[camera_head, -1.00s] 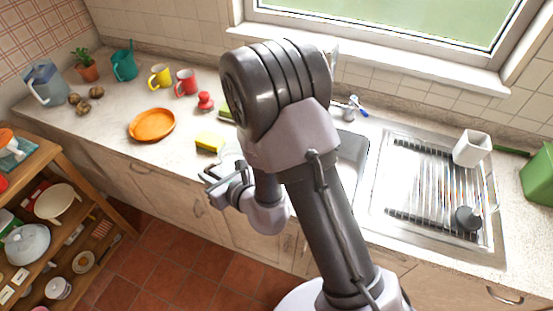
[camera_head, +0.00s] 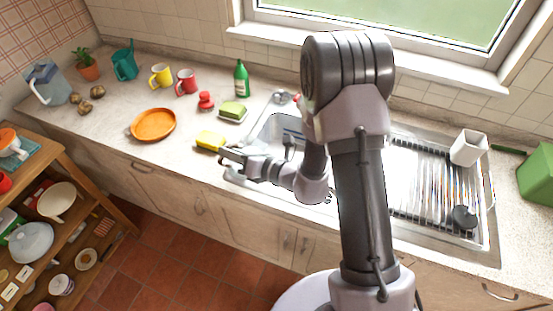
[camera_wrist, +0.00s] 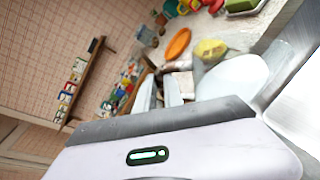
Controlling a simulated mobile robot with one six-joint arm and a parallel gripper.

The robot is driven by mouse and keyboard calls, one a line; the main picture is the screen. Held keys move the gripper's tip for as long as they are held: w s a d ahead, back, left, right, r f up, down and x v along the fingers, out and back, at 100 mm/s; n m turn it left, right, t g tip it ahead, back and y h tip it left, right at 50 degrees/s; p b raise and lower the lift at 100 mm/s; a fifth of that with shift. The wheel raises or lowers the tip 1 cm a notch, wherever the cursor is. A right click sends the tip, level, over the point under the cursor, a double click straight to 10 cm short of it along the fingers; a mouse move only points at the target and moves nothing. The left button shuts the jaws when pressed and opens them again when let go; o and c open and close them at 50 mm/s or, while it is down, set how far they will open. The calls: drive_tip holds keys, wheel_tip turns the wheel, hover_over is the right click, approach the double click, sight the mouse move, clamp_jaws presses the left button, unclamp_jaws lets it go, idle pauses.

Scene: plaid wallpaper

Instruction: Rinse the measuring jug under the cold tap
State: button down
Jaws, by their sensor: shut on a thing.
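My gripper (camera_head: 230,156) is over the counter's front edge at the left end of the sink (camera_head: 270,128). It is shut on a pale, clear thing that looks like the measuring jug (camera_wrist: 232,76), beside the fingers in the wrist view. In the head view the jug is hard to make out against the bright counter and steel. A silver tap part (camera_head: 283,98) with a bit of red shows behind the sink, left of my arm. The cold tap's blue handle is hidden behind my arm.
A green sponge on a dish (camera_head: 233,111) and a green bottle (camera_head: 241,78) stand left of the sink. A ribbed drainer (camera_head: 430,185) with a white holder (camera_head: 468,148) is at the right.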

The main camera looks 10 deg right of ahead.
sight(242, 145)
drive_tip(key=shift+w+d+r+m, duration=0.15)
drive_tip(key=shift+d+m, duration=0.15)
drive_tip(key=shift+d, duration=0.05)
drive_tip(key=shift+w+d+r+m+y+b, duration=0.1)
drive_tip(key=shift+w+d+m+y+b, duration=0.1)
drive_tip(key=shift+d+m+y+b, duration=0.35)
idle(1.3)
drive_tip(key=shift+w+d+m+t+y+b, duration=0.15)
drive_tip(key=shift+d+m+y+b, duration=0.1)
drive_tip(key=shift+d+m, duration=0.25)
drive_tip(key=shift+w+d+m+t+y+b, duration=0.1)
drive_tip(key=shift+w+d+m+t+b, duration=0.1)
drive_tip(key=shift+d+m, duration=0.2)
idle(1.1)
drive_tip(key=shift+w+d+m+t+b, duration=0.3)
drive_tip(key=shift+d+m+t+b, duration=0.05)
drive_tip(key=shift+d+m+b, duration=0.45)
idle(0.6)
drive_tip(key=shift+w+d+m, duration=0.15)
drive_tip(key=shift+d+m, duration=0.1)
drive_tip(key=shift+d, duration=0.15)
